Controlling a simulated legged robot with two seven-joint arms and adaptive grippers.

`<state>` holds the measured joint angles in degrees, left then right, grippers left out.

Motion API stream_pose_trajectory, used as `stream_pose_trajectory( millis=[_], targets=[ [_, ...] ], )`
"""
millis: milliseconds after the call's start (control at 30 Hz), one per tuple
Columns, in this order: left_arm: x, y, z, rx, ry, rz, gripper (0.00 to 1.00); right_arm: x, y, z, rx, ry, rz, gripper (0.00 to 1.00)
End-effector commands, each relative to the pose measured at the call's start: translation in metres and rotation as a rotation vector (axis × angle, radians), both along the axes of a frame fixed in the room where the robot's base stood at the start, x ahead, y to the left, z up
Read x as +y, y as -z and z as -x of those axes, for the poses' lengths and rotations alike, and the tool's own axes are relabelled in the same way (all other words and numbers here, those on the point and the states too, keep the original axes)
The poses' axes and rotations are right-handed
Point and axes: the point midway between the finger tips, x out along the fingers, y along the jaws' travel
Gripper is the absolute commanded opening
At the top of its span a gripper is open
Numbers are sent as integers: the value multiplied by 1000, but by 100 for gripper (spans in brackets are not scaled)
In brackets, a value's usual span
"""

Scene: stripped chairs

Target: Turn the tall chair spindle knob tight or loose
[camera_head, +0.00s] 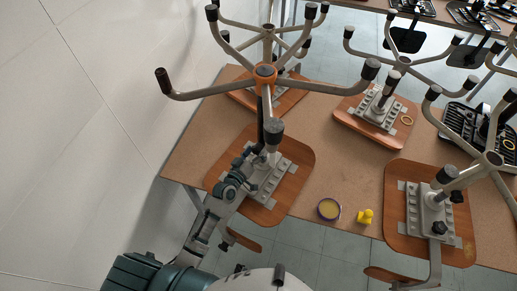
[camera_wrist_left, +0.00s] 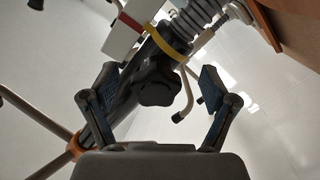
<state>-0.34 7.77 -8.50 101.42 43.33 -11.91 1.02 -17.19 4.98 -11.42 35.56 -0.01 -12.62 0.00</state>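The tall upturned chair stands on the table, its wooden seat (camera_head: 297,158) flat and its legs spread upward from an orange hub (camera_head: 265,72). The hub also shows at lower left in the left wrist view (camera_wrist_left: 68,157). The black lobed knob (camera_wrist_left: 159,84) sits beside the dark spindle (camera_wrist_left: 122,103), below a yellow ring (camera_wrist_left: 184,40). My left gripper (camera_wrist_left: 158,92) is open, one finger on each side of the knob, with visible gaps in this view. In the head view my left gripper (camera_head: 250,158) is at the seat mechanism, where the knob is hard to make out. My right gripper is not in view.
A second upturned chair (camera_head: 415,215) stands at right and another (camera_head: 355,125) behind. A round yellow-topped tin (camera_head: 329,209) and a small yellow object (camera_head: 365,216) lie near the table's front edge. A wall (camera_head: 95,120) is close at left. Chair legs spread overhead.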

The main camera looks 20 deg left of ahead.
Motion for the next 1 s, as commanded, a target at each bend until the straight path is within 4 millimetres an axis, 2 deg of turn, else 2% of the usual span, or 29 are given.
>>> stream_pose_trajectory(
  millis=[267,533,800,1000],
  targets=[
    [-1,-2,5,-2,2,-2,86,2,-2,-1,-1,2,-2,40],
    [6,-2,28,-1,2,-2,86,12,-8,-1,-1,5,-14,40],
    [13,-2,50,-2,2,-2,86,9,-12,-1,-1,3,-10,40],
    [15,-2,58,-2,2,-1,86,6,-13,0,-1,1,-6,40]
  ],
)
